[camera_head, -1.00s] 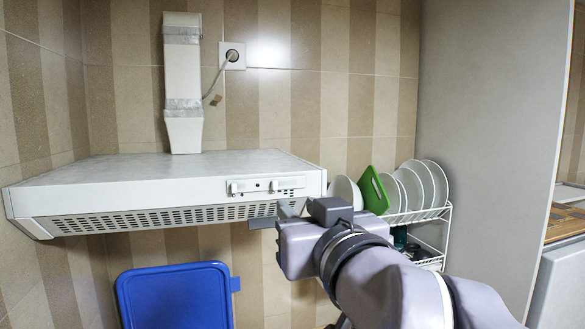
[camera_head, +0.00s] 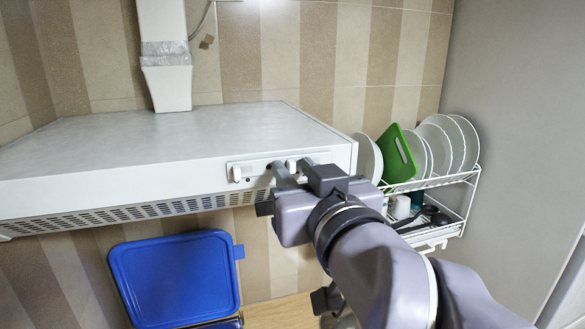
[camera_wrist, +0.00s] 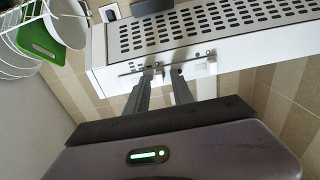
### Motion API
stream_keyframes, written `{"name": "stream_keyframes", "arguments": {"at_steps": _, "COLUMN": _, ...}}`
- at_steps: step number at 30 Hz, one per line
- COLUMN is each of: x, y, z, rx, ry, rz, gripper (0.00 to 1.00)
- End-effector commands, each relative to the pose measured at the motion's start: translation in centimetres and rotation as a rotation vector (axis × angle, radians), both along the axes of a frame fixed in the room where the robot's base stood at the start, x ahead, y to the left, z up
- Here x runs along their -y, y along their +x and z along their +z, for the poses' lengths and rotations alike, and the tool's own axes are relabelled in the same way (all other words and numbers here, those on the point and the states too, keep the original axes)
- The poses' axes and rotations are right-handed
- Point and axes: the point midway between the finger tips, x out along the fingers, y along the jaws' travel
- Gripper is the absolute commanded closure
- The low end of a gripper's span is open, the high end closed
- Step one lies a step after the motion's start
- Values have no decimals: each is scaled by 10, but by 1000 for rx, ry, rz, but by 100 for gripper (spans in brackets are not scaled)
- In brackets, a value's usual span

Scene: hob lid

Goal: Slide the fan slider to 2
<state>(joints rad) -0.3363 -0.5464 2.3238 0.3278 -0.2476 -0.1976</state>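The white range hood (camera_head: 110,190) has a control panel (camera_head: 255,168) at the right end of its front face. A white knob (camera_head: 236,173) sits at the panel's left, and a second white knob (camera_head: 291,167) sits farther right. I cannot read which is the fan slider or its numbers. My gripper (camera_head: 292,167) is at the panel's right part, with its fingers apart and the right knob appearing between them. The wrist view shows both fingertips (camera_wrist: 164,72) close to the panel, with a gap between them. I cannot tell if they touch the knob.
A white dish rack (camera_head: 450,185) with plates and a green board (camera_head: 396,155) stands right of the hood. A tall grey panel (camera_head: 510,130) bounds the right side.

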Motion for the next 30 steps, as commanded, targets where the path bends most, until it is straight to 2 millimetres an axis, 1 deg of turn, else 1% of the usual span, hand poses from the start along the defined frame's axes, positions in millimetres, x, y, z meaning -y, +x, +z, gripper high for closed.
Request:
{"name": "stream_keyframes", "arguments": {"at_steps": 1, "x": 0, "y": 0, "z": 0, "rx": 0, "ry": 0, "rz": 0, "gripper": 83}}
{"name": "stream_keyframes", "arguments": {"at_steps": 3, "x": 0, "y": 0, "z": 0, "rx": 0, "ry": 0, "rz": 0, "gripper": 97}}
{"name": "stream_keyframes", "arguments": {"at_steps": 4, "x": 0, "y": 0, "z": 0, "rx": 0, "ry": 0, "rz": 0, "gripper": 100}}
{"name": "stream_keyframes", "arguments": {"at_steps": 30, "x": 0, "y": 0, "z": 0, "rx": 1, "ry": 0, "rz": 0, "gripper": 100}}
